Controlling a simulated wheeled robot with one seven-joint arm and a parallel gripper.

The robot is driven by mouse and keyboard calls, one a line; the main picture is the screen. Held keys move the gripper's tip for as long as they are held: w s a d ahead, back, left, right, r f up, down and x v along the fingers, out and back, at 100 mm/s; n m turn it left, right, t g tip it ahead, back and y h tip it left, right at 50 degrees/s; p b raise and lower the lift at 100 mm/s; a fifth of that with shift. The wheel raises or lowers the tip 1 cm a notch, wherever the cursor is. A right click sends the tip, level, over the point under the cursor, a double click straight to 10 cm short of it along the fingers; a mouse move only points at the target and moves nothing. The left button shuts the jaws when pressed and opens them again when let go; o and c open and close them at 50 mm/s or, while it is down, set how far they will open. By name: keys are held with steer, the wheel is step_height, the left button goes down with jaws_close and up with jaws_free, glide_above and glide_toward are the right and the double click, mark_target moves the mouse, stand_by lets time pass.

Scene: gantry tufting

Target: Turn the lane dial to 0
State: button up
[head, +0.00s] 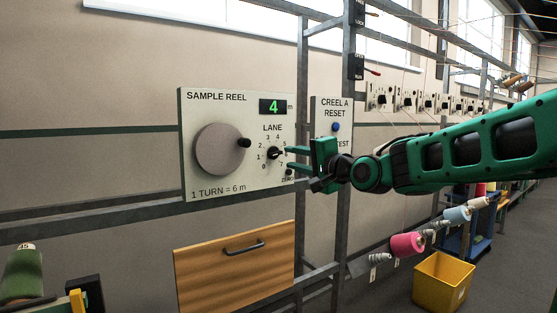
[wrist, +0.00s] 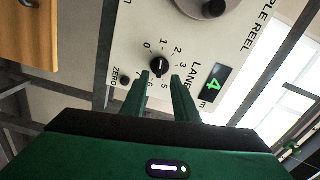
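The lane dial (head: 274,153) is a small black knob on the white sample reel panel (head: 205,105), ringed by numerals from 0 to 7. It also shows in the wrist view (wrist: 159,66), with a pale mark on its face; I cannot tell for sure which numeral the mark points to. My gripper (head: 290,159) is open just right of the dial in the head view. In the wrist view its green fingers (wrist: 160,77) are spread on either side below the knob, with a gap to it. Nothing is held.
The panel also has a large grey reel disc (head: 220,149) with a black crank knob, a green display (head: 273,106) reading 4, and a ZERO button (wrist: 126,81). A creel reset panel (head: 333,108) with a blue button stands right of it. A wooden drawer front (head: 220,275) is below.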

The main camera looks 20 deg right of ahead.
mark_target(277, 155)
steer(key=x, duration=0.6)
steer(key=shift+w, duration=0.3)
steer(key=shift+c, duration=0.6)
jaws_close()
steer(key=shift+a, duration=0.3)
steer(key=shift+d+f, duration=0.1)
steer(key=shift+d, duration=0.1)
